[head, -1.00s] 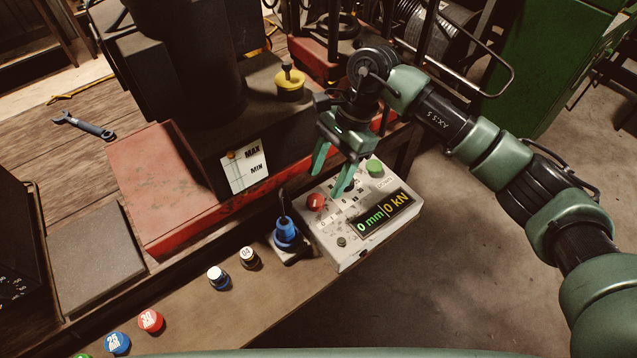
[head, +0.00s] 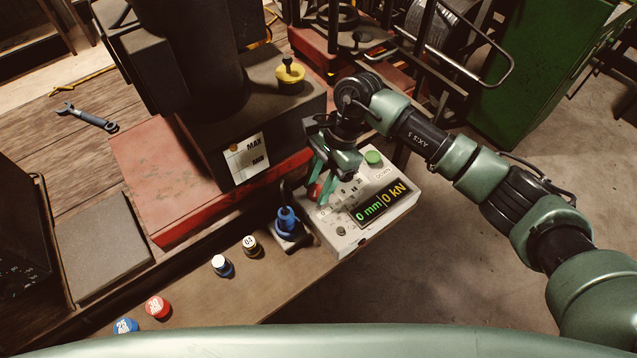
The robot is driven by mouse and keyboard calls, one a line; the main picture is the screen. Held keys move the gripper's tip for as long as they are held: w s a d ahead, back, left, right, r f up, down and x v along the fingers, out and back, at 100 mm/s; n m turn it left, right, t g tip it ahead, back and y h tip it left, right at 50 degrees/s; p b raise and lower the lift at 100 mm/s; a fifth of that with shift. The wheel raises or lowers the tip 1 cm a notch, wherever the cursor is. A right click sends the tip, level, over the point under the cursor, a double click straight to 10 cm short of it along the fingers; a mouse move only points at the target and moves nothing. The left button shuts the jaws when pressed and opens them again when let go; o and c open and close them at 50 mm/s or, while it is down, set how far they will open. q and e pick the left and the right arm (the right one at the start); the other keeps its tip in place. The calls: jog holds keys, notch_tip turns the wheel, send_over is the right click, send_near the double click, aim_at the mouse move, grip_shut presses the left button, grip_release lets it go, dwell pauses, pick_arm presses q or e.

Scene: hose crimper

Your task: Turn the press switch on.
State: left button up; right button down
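The press control box (head: 345,238) is a pale grey panel at the bench's right edge. It has a lit display (head: 381,204) reading "0 mm | 0 kN", a green button (head: 373,157), a red button (head: 314,191) and a small dark knob (head: 340,230). My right gripper (head: 318,192) reaches down over the far left part of the panel. Its green fingers are apart, with the red button showing between and beside the tips. I cannot tell whether they touch it. The fingers and wrist hide part of the panel. My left gripper is out of view.
The black press stands on a red base (head: 165,185) left of the box. A blue fitting (head: 287,221) stands close to the box's left side. Several coloured caps, including a red one (head: 157,306), lie along the bench's front. A wrench (head: 87,117) lies at the back left.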

jog(key=shift+d+f+m+t+b, duration=0.1)
jog(key=shift+m+t+b, duration=0.2)
jog(key=shift+m+b, duration=0.5)
jog(key=m+t+b, duration=0.1)
jog(key=m+b, duration=0.3)
jog(key=b, duration=0.1)
jog(key=m+t+b, duration=0.2)
jog(key=m+b, duration=0.3)
jog(key=s+m+t+b, duration=0.1)
jog(key=m+t+b, duration=0.1)
jog(key=m+b, duration=0.2)
jog(key=shift+m+b, duration=0.4)
jog(key=shift+b, duration=0.25)
jog(key=shift+m+t+h+b, duration=0.4)
jog(key=shift+m+b, duration=0.9)
jog(key=shift+r, duration=0.2)
jog(key=c, duration=1)
grip_release()
